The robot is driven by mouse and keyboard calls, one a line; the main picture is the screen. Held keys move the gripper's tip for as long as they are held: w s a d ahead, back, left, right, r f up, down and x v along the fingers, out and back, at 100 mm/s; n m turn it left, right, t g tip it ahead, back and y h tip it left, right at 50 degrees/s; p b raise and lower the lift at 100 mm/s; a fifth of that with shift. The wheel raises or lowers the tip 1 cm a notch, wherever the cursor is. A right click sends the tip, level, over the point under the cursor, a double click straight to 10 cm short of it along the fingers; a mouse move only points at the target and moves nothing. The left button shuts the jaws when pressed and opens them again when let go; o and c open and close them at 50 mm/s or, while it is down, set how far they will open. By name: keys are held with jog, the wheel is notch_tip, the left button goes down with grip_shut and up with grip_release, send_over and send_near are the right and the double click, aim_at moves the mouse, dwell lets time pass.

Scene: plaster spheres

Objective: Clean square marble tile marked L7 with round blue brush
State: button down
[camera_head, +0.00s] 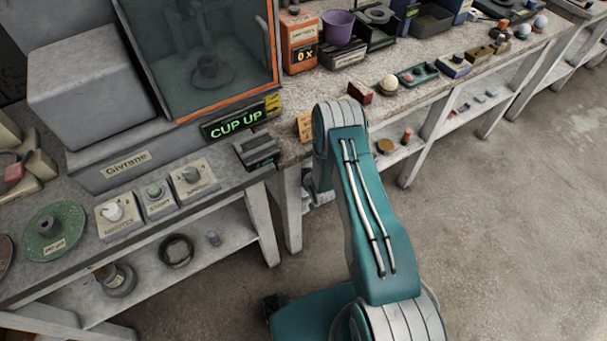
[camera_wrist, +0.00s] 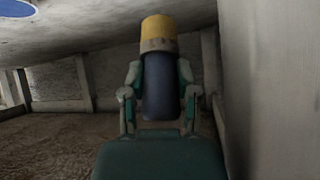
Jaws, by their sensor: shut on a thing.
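In the wrist view, my gripper (camera_wrist: 158,98) is shut on an upright round brush (camera_wrist: 158,32) with a dark blue body and a yellow top above a tan band. This looks like the round blue brush. The fingers press on both sides of its blue part. In the head view my gripper and the brush are hidden behind my teal arm, which reaches to the bench. I cannot make out a square marble tile marked L7 in either view.
Switch boxes (camera_head: 160,200) and a green disc (camera_head: 52,222) sit in front. An orange box (camera_head: 299,42) and purple cup (camera_head: 338,27) stand on the far bench. Open floor (camera_head: 510,230) lies right.

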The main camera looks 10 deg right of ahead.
jog(key=shift+f, duration=2.95)
jog(key=shift+s+f, duration=0.1)
jog(key=shift+f, duration=0.6)
jog(key=shift+r, duration=3.6)
